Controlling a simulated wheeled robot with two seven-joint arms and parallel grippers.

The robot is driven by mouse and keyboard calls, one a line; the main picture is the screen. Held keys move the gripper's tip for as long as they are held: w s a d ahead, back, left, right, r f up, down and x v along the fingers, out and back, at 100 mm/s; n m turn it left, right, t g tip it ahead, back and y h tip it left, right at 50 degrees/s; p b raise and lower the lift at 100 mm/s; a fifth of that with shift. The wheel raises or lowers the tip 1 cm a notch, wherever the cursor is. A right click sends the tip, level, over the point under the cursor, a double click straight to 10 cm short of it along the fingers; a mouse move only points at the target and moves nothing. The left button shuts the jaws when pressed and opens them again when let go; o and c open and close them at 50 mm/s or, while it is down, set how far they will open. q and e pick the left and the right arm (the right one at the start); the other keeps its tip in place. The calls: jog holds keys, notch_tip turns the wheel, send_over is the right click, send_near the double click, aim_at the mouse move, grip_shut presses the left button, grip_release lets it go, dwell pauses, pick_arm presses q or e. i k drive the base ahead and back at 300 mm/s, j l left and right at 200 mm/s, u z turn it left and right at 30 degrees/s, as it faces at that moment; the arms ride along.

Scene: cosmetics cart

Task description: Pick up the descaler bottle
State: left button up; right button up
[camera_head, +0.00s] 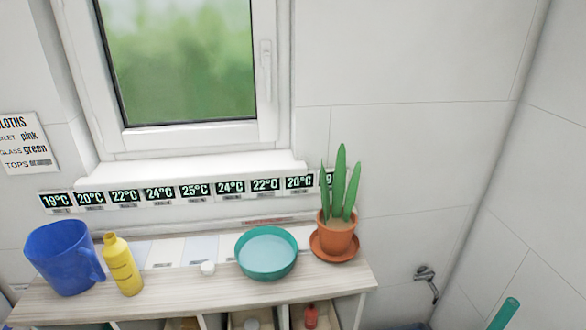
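A yellow bottle (122,266) stands open-necked and upright on the wooden cart top, just right of a blue jug (63,258). It may be the descaler bottle, but its label is too small to read. A small red bottle (311,315) shows in a compartment below the top, its lower part cut off by the frame. Neither of my grippers is in view.
A small white cap-like object (208,268) and a teal bowl (266,253) are on the cart top (185,292). A potted plant (337,234) stands at its right end. A window (183,62) and temperature labels (190,192) are behind. A teal rod (505,314) is at lower right.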

aim_at(116, 254)
jog(key=u, duration=1.3)
